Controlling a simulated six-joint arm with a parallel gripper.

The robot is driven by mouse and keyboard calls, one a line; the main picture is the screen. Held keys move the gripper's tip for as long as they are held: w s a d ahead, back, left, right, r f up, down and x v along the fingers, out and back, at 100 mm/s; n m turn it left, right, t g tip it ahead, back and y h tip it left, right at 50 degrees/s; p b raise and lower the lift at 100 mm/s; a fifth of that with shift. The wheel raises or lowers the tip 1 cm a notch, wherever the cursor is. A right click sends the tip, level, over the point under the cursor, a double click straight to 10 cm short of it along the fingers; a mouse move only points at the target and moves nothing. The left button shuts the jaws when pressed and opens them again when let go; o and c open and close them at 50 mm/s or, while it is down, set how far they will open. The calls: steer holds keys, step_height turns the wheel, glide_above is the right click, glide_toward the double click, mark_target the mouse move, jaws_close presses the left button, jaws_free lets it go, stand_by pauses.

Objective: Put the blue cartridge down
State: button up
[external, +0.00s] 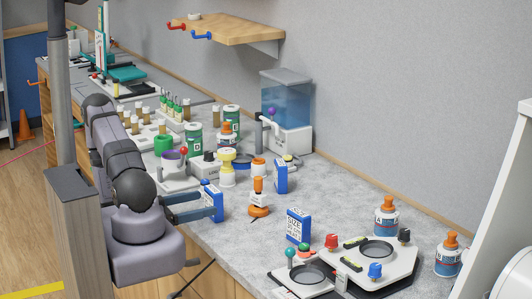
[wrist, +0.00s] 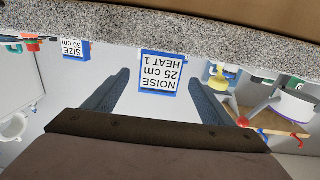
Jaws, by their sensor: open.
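My gripper (external: 200,205) is open at the front edge of the bench, its two fingers on either side of a blue cartridge (external: 214,202). In the wrist view, which is upside down, this cartridge (wrist: 160,72) has a white label reading "NOISE 25 cm HEAT 1". It looks upright on the bench, between the fingers (wrist: 160,80), with a visible gap on each side. A second blue cartridge (external: 298,226), labelled "SIZE", stands to the right and also shows in the wrist view (wrist: 76,49). A third blue cartridge (external: 281,176) stands farther back.
An orange-and-white stand (external: 259,198) is right of my gripper. A purple bowl on a white device (external: 174,165) and a yellow item (external: 227,165) are behind it. A white-and-black plate with knobs (external: 345,277) and orange-capped bottles (external: 386,215) are at the right.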

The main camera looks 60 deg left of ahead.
mark_target(220, 194)
stand_by(0.3)
steer(key=shift+w+d+r, duration=0.1)
steer(key=shift+w+r, duration=0.65)
steer(key=shift+w, duration=0.3)
steer(key=shift+w+d+p, duration=0.2)
steer(key=shift+w+p, duration=0.6)
steer(key=shift+w, duration=1.6)
steer(key=shift+w+p, duration=0.3)
steer(key=shift+w, duration=0.7)
steer(key=shift+f, duration=0.1)
steer(key=c, duration=1.3)
